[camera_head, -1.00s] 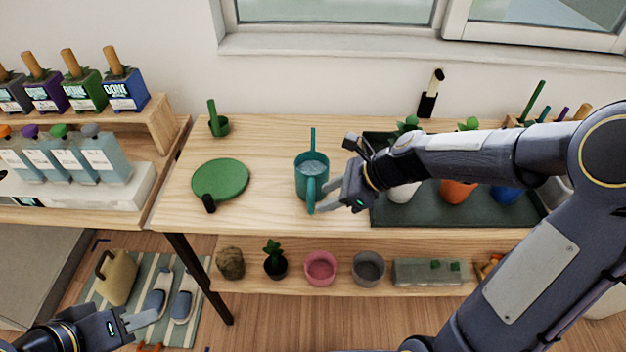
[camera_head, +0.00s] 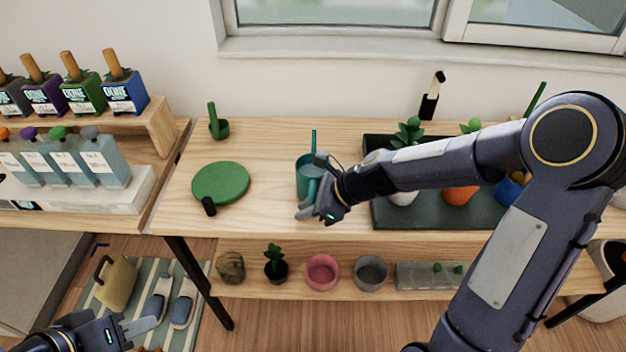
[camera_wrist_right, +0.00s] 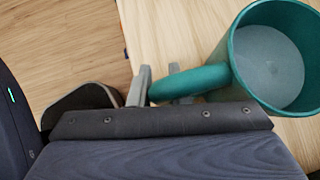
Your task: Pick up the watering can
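The teal watering can (camera_head: 306,170) stands upright on the wooden table, left of the dark tray, its handle toward me. My right gripper (camera_head: 307,208) is at the handle. In the right wrist view, its fingers (camera_wrist_right: 159,80) are close together on either side of the handle's outer part and look shut on it. The handle hides part of one finger. My left gripper (camera_head: 140,322) is low at the left, empty, with its fingers apart.
The dark tray (camera_head: 440,217) with potted plants is close on the right. A lower shelf (camera_head: 300,291) holds several pots.

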